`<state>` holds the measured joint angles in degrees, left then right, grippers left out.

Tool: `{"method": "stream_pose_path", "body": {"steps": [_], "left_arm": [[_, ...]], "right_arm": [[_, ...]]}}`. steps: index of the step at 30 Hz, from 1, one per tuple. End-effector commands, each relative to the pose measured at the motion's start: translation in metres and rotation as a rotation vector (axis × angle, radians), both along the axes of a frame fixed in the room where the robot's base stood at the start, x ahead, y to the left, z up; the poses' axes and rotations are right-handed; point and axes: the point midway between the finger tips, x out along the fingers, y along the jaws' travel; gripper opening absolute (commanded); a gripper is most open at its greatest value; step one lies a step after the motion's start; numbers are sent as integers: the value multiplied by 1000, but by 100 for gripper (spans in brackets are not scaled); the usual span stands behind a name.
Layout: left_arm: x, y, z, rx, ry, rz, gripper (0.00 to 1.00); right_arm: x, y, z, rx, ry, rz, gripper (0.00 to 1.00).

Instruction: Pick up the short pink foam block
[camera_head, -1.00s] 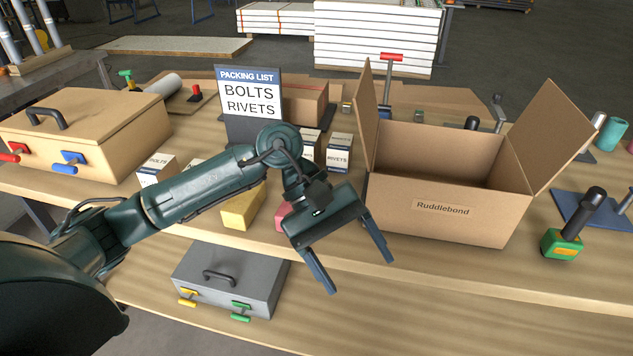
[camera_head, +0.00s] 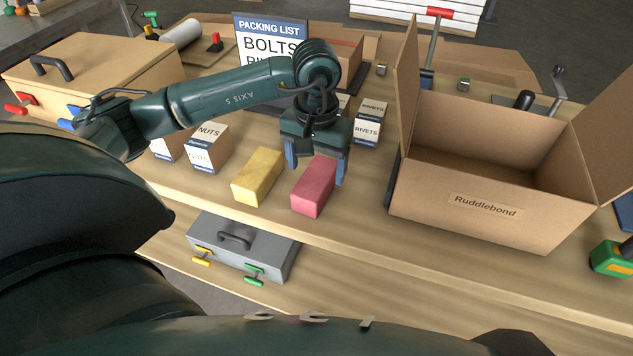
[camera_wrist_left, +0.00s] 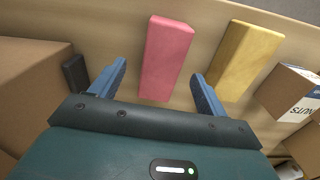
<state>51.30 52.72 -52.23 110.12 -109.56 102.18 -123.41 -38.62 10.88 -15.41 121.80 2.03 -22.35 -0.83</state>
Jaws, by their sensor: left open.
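The short pink foam block (camera_head: 314,188) lies on the wooden workbench, right of a yellow foam block (camera_head: 258,177). My left gripper (camera_head: 316,170) is open, just behind and above the pink block, with its blue fingers pointing down. In the left wrist view the pink block (camera_wrist_left: 167,58) lies ahead, between the lines of the two open fingers (camera_wrist_left: 157,85), with nothing held. The yellow block (camera_wrist_left: 245,57) is to the right there, just beyond the right finger. I cannot tell whether a finger touches the pink block. My right gripper is not in view.
An open cardboard box (camera_head: 485,190) stands right of the pink block. Small cartons labelled nuts (camera_head: 207,148) and rivets (camera_head: 368,125) stand nearby. A packing list sign (camera_head: 268,40) is behind. A grey toolbox (camera_head: 243,246) sits on the lower shelf. Bench space before the blocks is clear.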

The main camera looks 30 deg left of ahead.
Motion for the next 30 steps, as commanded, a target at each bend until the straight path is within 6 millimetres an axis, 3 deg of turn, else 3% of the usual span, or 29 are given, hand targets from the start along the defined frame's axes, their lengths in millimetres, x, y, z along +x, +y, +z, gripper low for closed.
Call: {"method": "stream_pose_path", "body": {"steps": [5,12,21,30], "left_arm": [[1,1,-14,-1,4,0,75],[5,4,-48,-2,4,-1,75],[6,4,-55,-1,0,-1,75],[6,4,-55,-1,0,-1,53]], "right_arm": [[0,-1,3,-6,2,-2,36],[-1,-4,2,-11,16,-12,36],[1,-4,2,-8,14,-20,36],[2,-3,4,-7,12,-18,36]]}}
